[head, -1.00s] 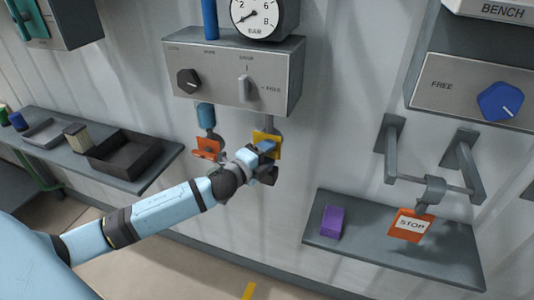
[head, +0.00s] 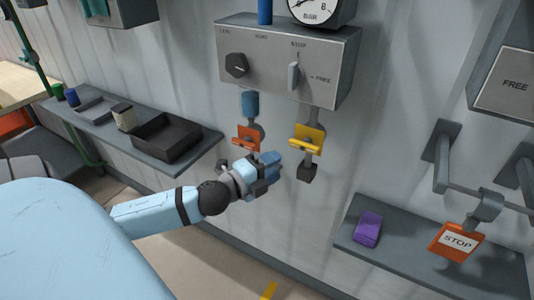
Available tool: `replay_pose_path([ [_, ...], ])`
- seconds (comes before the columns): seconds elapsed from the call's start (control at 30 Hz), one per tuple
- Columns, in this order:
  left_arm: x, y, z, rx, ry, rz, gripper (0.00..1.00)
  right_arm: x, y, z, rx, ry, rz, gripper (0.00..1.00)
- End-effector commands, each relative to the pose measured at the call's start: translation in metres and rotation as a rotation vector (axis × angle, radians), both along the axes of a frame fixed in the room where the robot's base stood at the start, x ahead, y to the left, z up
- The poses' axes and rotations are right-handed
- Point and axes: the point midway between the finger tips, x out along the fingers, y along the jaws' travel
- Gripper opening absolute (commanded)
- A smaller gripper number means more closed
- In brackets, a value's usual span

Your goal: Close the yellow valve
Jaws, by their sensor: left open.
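The yellow valve (head: 308,137) has a flat yellow handle on a grey pipe that hangs below the right part of the grey control box. Its handle lies crosswise to the pipe, slightly tilted. An orange valve handle (head: 246,138) sits on the pipe to its left, under a blue fitting (head: 250,104). My left gripper (head: 268,172) is open and empty, below and left of the yellow handle and apart from it. Its fingers are small in the picture. My right gripper is not in the head view.
The grey control box (head: 325,75) with a black knob (head: 236,65), a lever (head: 293,75) and a gauge is above the valves. A shelf with a dark tray (head: 165,139) is at left. A lower right shelf holds a purple block (head: 367,229); an orange STOP tag (head: 456,241) hangs above it.

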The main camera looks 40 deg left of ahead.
Motion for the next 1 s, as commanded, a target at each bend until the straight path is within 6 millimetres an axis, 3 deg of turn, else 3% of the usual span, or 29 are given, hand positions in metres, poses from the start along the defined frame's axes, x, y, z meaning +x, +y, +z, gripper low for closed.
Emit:
replay_pose_path([
  [0.2, -0.013, 0.002, 0.000, 0.001, 0.001, 0.001, 0.49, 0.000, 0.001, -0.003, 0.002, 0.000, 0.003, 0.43],
  [0.83, -0.014, 0.002, -0.001, -0.004, 0.003, 0.001, 0.49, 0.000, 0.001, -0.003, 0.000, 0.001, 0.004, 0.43],
  [0.93, -0.017, 0.000, -0.017, -0.063, 0.041, 0.015, 0.49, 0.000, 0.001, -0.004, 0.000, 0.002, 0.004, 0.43],
  [1.0, -0.024, -0.004, -0.044, -0.166, 0.106, 0.038, 0.49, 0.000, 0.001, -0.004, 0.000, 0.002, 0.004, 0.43],
])
